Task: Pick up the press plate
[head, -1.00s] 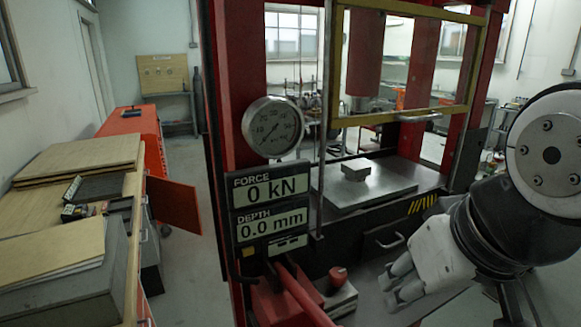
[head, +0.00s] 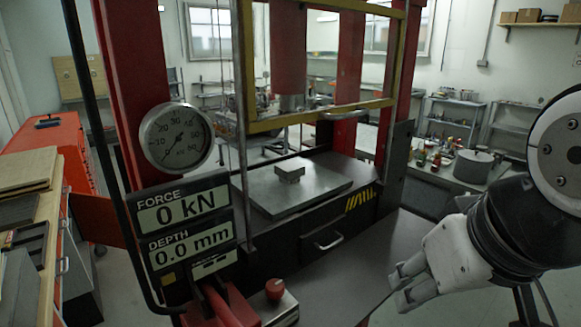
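A flat grey metal plate (head: 318,185) lies on the bed of the red press in the head view. A small light grey block (head: 289,173) sits on top of it. I cannot tell for sure which of these two is the press plate. My gripper (head: 398,286) is at the lower right, in front of the press and well apart from both pieces. Its pale fingers point left, with a gap between them, and nothing shows in them.
A yellow guard frame (head: 322,116) with a handle stands raised above the press bed. A gauge (head: 176,138) and a force and depth display (head: 187,228) stand at the left. A red knob (head: 275,289) is low in front. A bench with a pot (head: 473,167) is at right.

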